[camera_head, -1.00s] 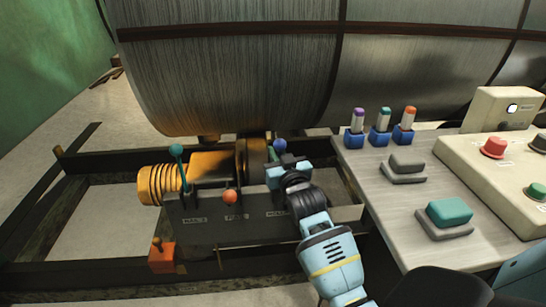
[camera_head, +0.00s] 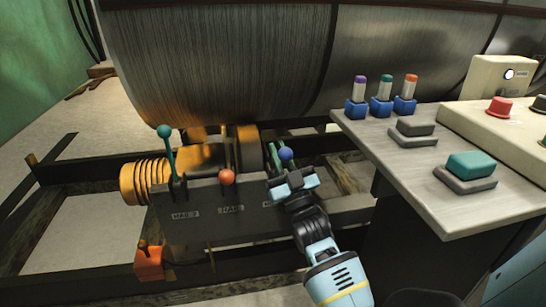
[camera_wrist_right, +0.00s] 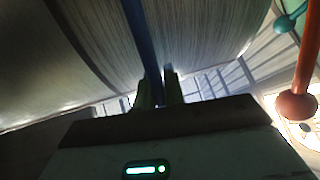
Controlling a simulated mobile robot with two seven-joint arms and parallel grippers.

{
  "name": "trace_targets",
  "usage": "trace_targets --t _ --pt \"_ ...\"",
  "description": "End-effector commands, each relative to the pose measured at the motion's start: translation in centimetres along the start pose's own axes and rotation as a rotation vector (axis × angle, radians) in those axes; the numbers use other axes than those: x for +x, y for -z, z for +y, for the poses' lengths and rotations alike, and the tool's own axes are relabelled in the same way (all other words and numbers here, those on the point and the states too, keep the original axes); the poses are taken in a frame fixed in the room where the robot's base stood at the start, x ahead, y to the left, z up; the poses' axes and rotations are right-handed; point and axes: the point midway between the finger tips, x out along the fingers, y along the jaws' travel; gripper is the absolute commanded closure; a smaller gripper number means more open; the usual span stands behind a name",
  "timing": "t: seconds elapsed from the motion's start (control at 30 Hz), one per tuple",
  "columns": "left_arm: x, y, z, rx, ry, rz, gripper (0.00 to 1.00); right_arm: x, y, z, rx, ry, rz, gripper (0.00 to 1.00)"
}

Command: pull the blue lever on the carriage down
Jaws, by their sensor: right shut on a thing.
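The blue lever (camera_head: 286,155) shows as a round blue knob just above my right gripper (camera_head: 290,180) in the head view. In the right wrist view the blue lever's shaft (camera_wrist_right: 146,50) runs down between the two fingers (camera_wrist_right: 157,92). My right gripper is shut on it. The lever's lower part is hidden behind the gripper in the head view. The carriage (camera_head: 205,215) is a dark box with labels on its front. My left gripper is not in view.
A teal lever (camera_head: 165,132) and an orange-knobbed lever (camera_head: 227,177) stand left of the blue one; both also show at the right of the wrist view. A large metal drum (camera_head: 220,70) rises behind. A grey table (camera_head: 390,150) with markers and buttons is at right.

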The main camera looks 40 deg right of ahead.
Motion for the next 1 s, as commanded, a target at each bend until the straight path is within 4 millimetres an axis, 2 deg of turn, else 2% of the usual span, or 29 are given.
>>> trace_targets --t 0.03,0.1,0.4,0.97,1.0 --pt "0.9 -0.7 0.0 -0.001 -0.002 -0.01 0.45 -0.8 -0.6 -0.2 -0.007 0.001 0.028 1.0" --pt "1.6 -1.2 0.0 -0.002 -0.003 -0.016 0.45 -1.3 -0.5 -0.3 -0.015 0.002 0.07 1.0" --pt "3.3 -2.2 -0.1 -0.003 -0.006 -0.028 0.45 -2.5 -0.2 -0.5 -0.038 0.001 0.19 1.0" --pt "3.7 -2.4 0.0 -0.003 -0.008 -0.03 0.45 -2.7 0.0 -0.6 -0.044 0.001 0.22 1.0" --pt "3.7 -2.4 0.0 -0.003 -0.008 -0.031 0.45 -2.8 0.0 -0.6 -0.044 0.001 0.22 0.87"
